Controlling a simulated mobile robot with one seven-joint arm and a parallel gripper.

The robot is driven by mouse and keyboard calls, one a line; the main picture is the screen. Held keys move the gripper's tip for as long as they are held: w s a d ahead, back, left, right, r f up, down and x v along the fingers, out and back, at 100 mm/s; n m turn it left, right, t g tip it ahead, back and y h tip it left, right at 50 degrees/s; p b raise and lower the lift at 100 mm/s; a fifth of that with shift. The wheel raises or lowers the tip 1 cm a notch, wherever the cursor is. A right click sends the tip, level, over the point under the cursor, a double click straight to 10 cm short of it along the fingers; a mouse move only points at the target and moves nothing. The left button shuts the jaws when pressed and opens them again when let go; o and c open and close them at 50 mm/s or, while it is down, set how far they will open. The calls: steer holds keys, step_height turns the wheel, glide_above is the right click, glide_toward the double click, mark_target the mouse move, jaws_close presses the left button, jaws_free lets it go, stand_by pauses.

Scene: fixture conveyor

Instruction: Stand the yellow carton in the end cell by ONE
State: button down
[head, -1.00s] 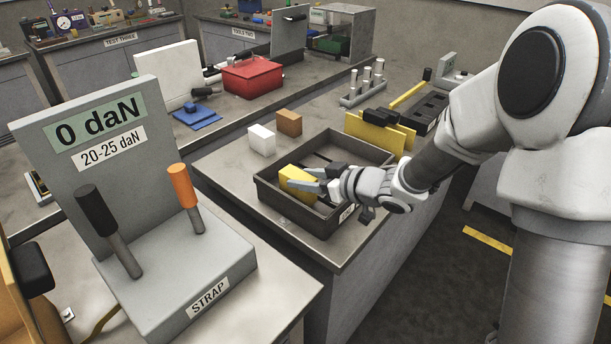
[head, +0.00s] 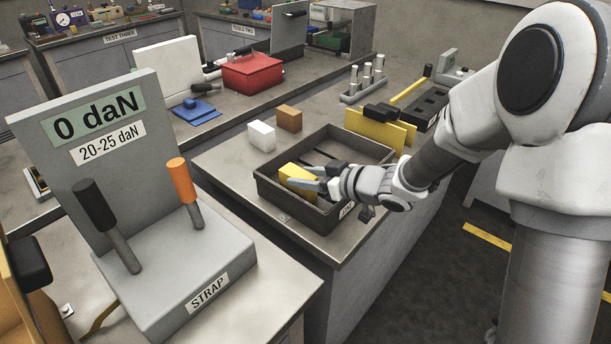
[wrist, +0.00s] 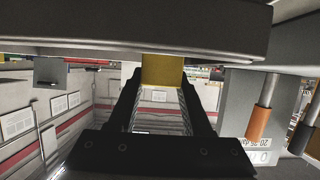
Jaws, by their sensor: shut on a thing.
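The yellow carton (head: 296,176) is in the left part of the dark tray (head: 371,151), with my gripper (head: 318,181) shut on it. The gripper reaches in over the tray from the right. In the wrist view the yellow carton (wrist: 162,71) shows between the far ends of the fingers. The carton's lower part is hidden by the tray wall and the fingers, so I cannot tell if it touches the floor. Dark dividers show inside the tray.
A white carton (head: 261,136) and a brown carton (head: 289,118) stand on the bench behind the tray. Yellow plates (head: 375,132) stand to its right, near a rack of pale posts (head: 366,80). A grey strap fixture (head: 187,262) with two levers stands at front left.

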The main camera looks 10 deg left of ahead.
steer(key=shift+f, duration=0.25)
steer(key=shift+c, duration=1.3)
jaws_free()
steer(key=p+v, duration=0.4)
steer(key=v, duration=1.3)
steer(key=shift+s+r, duration=0.15)
steer(key=shift+r, duration=0.1)
